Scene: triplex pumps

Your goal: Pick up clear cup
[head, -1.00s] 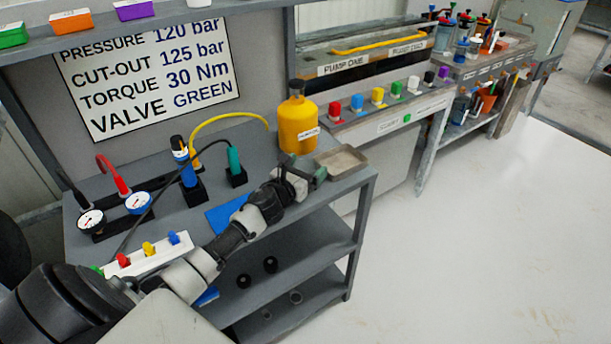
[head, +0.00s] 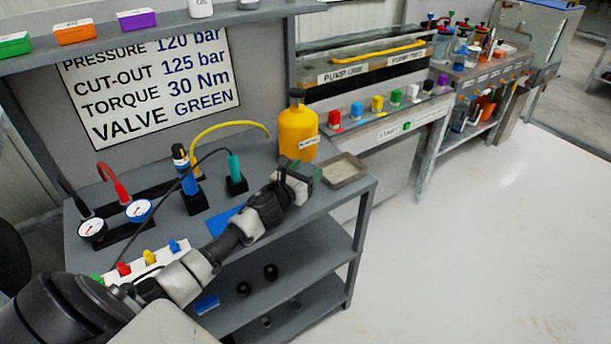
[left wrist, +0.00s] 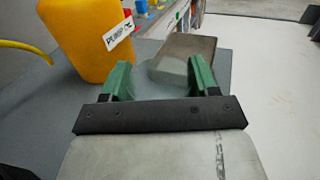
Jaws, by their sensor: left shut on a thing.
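My left gripper (head: 308,170) is at the right end of the grey bench top, between the yellow bottle and the shallow tray. In the left wrist view its two green fingers (left wrist: 160,80) are apart, with a faint, see-through clear cup (left wrist: 156,84) between them. The gripper is shut on this cup. The cup's outline is hard to make out, and I cannot tell whether it touches the bench. In the head view I cannot make the cup out. My right gripper is not in view.
The yellow bottle (head: 297,130) stands close behind the gripper; it also shows in the left wrist view (left wrist: 85,40). The shallow tray (head: 345,169) is just to the right, near the bench edge. Gauges (head: 92,229) stand at the left. The floor at right is clear.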

